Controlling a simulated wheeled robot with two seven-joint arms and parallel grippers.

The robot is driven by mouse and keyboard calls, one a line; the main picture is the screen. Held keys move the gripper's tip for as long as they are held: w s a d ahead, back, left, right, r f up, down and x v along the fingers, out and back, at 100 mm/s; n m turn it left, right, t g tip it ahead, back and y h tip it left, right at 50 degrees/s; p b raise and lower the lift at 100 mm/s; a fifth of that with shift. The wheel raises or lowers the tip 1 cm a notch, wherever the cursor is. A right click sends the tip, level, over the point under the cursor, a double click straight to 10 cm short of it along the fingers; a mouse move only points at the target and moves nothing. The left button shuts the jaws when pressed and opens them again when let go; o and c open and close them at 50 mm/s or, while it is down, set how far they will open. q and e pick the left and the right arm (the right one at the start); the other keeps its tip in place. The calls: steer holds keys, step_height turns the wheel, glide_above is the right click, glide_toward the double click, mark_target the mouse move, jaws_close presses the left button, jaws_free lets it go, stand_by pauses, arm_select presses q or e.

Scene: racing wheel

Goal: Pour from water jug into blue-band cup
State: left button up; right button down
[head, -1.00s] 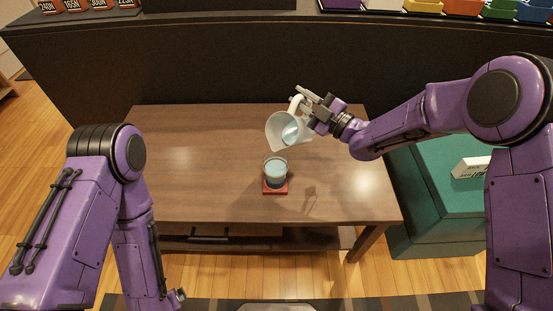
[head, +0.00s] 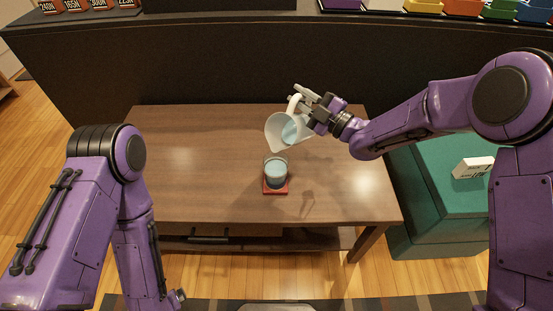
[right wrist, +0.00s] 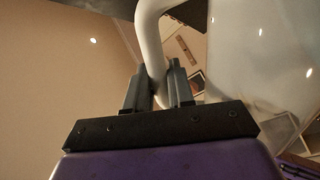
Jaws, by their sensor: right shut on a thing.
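The clear water jug (head: 275,132) is tilted in the air, its mouth toward the lower left, above and slightly behind the cup. Light blue water shows inside it. My right gripper (head: 307,98) is shut on the jug's white handle (right wrist: 149,40), which passes between the fingers in the right wrist view. The clear cup (head: 276,170) stands upright on a red coaster (head: 281,191) and holds bluish water; a darker blue band shows near its base. The jug and cup look apart, and I see no clear stream between them. My left gripper is not in view.
The brown wooden table (head: 190,165) is otherwise clear. A dark partition (head: 200,75) stands behind it. A teal ottoman (head: 430,205) with a white box (head: 470,167) stands at the right. Colored bins (head: 460,8) line the back counter.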

steer(key=shift+s+a+r+n+b, duration=0.15)
steer(key=shift+s+a+n+b, duration=0.25)
steer(key=shift+n, duration=0.5)
stand_by(1.7)
steer(key=shift+s+a+r+n+y, duration=0.2)
steer(key=shift+s+r+n+y, duration=0.1)
steer(key=shift+s+r+n, duration=0.25)
stand_by(1.8)
steer(key=shift+f, duration=0.15)
